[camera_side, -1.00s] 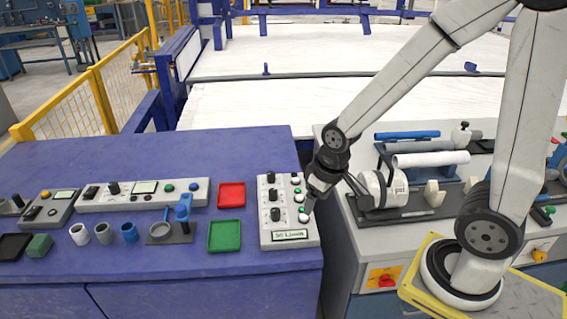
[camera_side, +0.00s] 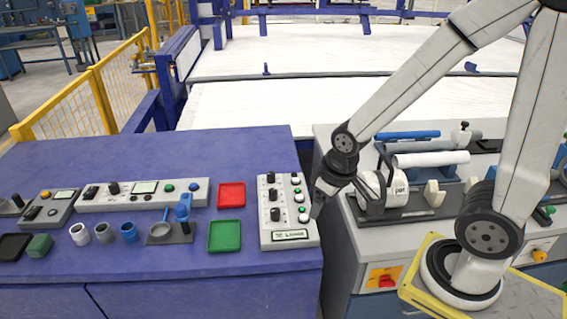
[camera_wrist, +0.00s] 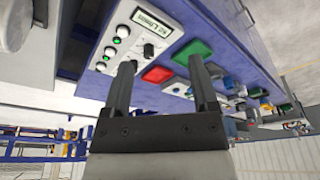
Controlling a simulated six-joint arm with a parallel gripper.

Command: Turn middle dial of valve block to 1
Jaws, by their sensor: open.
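The valve block (camera_side: 267,228) is a pale grey panel at the right end of the blue table. It has a column of three black dials, with the middle dial (camera_side: 273,195) between the other two. Its pointer is too small to read. A display (camera_side: 290,234) at the front edge ends in "L/min". My gripper (camera_side: 317,207) is beside the block's right edge, apart from the dials. In the wrist view my gripper (camera_wrist: 161,63) is open and empty.
White buttons with green lights (camera_side: 303,217) line the block's right side. A red tray (camera_side: 231,195) and a green tray (camera_side: 224,236) lie left of it. A gap separates the tables.

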